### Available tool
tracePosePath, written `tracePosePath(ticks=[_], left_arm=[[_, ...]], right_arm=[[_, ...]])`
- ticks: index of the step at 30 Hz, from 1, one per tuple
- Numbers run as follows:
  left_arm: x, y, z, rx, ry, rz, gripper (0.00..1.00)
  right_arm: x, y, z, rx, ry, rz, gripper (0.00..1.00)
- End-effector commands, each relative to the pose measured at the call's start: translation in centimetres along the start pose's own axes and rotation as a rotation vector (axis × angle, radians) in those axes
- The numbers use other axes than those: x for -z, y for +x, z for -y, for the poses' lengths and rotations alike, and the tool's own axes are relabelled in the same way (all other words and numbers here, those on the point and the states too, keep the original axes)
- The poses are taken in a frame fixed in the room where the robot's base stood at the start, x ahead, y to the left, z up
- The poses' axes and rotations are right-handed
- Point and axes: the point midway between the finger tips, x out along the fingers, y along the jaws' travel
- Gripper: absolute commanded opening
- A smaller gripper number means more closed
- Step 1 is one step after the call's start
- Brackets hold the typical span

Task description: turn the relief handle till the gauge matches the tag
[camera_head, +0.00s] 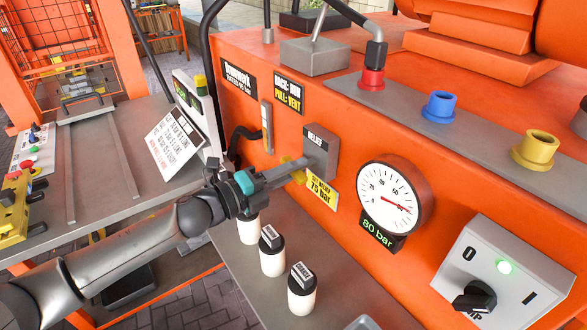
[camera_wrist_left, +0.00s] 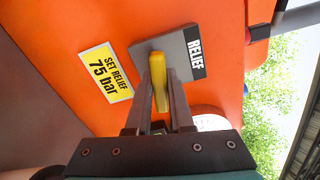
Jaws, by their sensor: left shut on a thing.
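The relief handle is a yellow lever (camera_wrist_left: 158,75) on a grey block labelled RELIEF (camera_head: 318,155). My left gripper (camera_head: 297,170) is shut on the handle, with one finger on each side of it in the left wrist view (camera_wrist_left: 160,95). In the head view the fingers hide most of the handle. The yellow tag (camera_head: 322,191) below the block reads SET RELIEF 75 bar; it also shows in the left wrist view (camera_wrist_left: 104,73). The round gauge (camera_head: 391,193) has a red needle, and its display (camera_head: 377,232) reads 80 bar. My right gripper is not in view.
A grey pump switch box (camera_head: 505,270) with a lit green lamp stands at the lower right. Several white bottles with black caps (camera_head: 271,252) stand on the shelf below my gripper. Red, blue and yellow ports (camera_head: 440,105) line the upper ledge.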

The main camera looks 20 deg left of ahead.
Motion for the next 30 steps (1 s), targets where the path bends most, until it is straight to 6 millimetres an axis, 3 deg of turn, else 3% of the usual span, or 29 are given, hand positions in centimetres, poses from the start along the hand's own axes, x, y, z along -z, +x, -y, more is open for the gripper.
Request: tracePosePath(ticks=[11,30], left_arm=[[-0.1,0.0,0.3,-0.001,-0.187,0.001,0.00],[-0.1,0.0,0.3,-0.001,-0.788,0.001,0.00]], right_arm=[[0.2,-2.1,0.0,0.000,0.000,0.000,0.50],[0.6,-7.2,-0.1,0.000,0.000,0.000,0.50]])
